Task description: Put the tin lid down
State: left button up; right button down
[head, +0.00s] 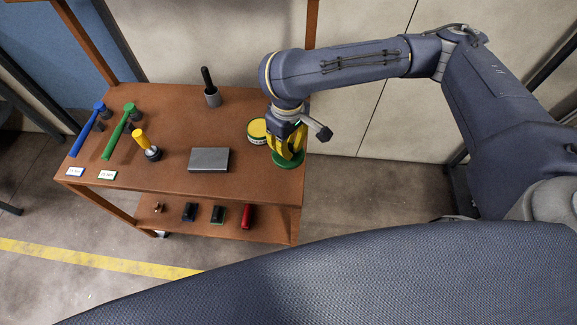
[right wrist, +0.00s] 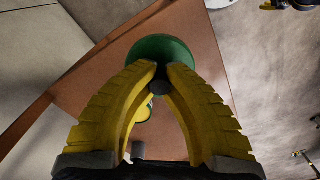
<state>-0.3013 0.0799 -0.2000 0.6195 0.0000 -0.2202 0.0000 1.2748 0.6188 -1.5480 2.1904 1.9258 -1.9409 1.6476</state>
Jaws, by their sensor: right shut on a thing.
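The tin lid (head: 288,161) is a round green disc with a dark knob (right wrist: 157,86), seen in the right wrist view. My right gripper (head: 287,150) has yellow fingers shut on the knob, with the lid beyond the fingertips. In the head view the lid appears over the right end of the brown table; its exact height is hard to tell. The yellow tin (head: 257,130) with a green and white band stands on the table just left of and behind the gripper. In the right wrist view it is mostly hidden by the fingers. My left gripper is not in view.
A lower shelf (head: 268,222) holds several small items. The table's right edge is near the lid.

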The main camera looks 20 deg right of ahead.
aim_at(289, 172)
jog(key=shift+f, duration=5.1)
jog(key=c, duration=1.5)
grip_release()
jog(key=shift+f, duration=0.1)
jog(key=shift+r, duration=6.1)
